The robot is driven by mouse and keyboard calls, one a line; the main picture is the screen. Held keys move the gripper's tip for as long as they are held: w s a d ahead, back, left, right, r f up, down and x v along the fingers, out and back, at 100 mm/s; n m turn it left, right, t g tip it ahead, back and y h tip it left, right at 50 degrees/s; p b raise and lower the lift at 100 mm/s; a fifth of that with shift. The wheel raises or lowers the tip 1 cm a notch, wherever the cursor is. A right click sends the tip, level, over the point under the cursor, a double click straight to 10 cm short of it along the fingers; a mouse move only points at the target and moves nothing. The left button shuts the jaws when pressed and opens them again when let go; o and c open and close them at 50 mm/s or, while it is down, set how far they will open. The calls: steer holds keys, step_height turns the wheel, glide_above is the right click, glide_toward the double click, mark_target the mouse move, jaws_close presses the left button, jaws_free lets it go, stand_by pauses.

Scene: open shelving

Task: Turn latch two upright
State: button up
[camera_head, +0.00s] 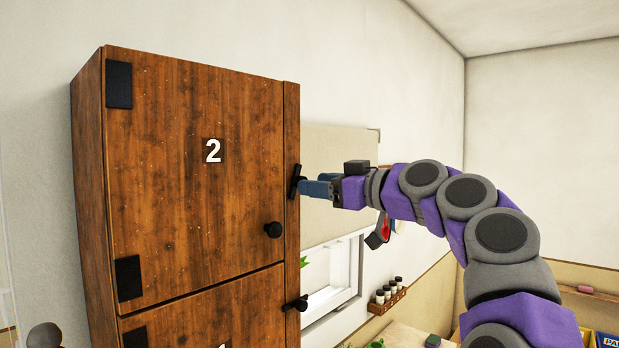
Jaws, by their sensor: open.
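Latch two (295,181) is a small black bar on the right-hand frame strip of the wooden cabinet, beside the door marked 2 (185,190). It stands close to upright, its top leaning slightly right. My gripper (304,186) reaches in from the right with its blue fingers pointing at the latch. The fingertips are at or very near the latch; I cannot tell whether they touch it. The jaws are open, but the gap between the fingers is hard to see from this side. Door 2 is shut, with a round black knob (273,230) at its lower right.
A second black latch (296,304) sits lower on the strip, lying nearly flat beside the door below. A window (335,270) and a small rack of jars (388,295) are on the wall behind. The space in front of door 2 is clear.

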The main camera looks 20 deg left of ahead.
steer(key=shift+p+x, duration=0.45)
steer(key=shift+x, duration=1)
steer(key=shift+c, duration=0.3)
jaws_close()
